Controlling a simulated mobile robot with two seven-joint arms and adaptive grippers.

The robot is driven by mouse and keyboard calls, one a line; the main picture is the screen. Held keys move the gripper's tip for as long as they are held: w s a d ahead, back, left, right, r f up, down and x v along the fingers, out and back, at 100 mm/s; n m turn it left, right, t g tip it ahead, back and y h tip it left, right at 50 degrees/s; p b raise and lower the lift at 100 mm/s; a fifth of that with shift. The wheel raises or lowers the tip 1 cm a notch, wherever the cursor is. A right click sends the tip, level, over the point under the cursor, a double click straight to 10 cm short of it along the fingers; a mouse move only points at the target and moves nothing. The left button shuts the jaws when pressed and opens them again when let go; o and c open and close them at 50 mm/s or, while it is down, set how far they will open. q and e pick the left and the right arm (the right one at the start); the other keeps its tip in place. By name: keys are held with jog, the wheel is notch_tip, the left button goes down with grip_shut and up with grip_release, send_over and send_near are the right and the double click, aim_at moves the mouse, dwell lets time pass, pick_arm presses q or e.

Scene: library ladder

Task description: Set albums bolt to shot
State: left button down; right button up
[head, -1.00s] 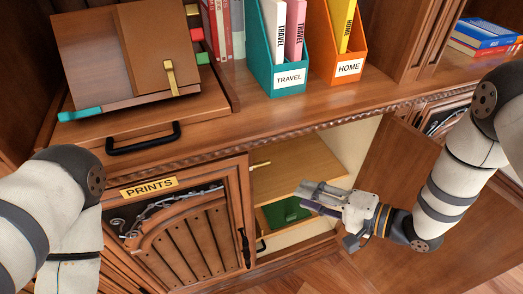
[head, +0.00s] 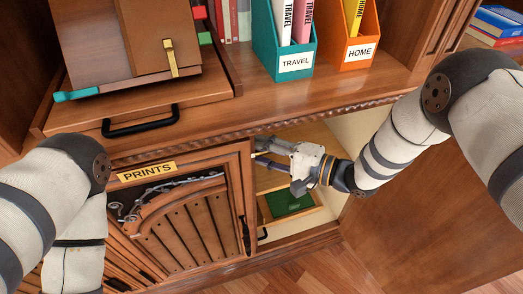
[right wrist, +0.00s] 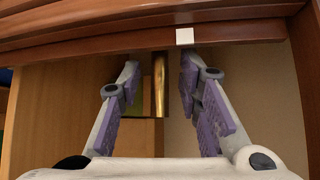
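A brass bolt (right wrist: 160,84) shows in the right wrist view as an upright bar between the fingers of my right gripper (right wrist: 158,72). The fingers are spread apart, with the bar nearer the right finger; I cannot tell if either touches it. In the head view the right gripper (head: 262,153) reaches into the open cabinet bay, just under the counter edge and beside the PRINTS door. It hides the bolt there. No albums label is readable. My left arm shows at the left, but its gripper is out of view.
The PRINTS door (head: 185,225) is shut, left of the bay. An open door (head: 410,215) stands right of it. A green-lined drawer (head: 290,200) lies low inside. Travel (head: 292,62) and home (head: 360,50) holders stand on the counter. A small white square (right wrist: 184,36) sits above the fingers.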

grip_shut()
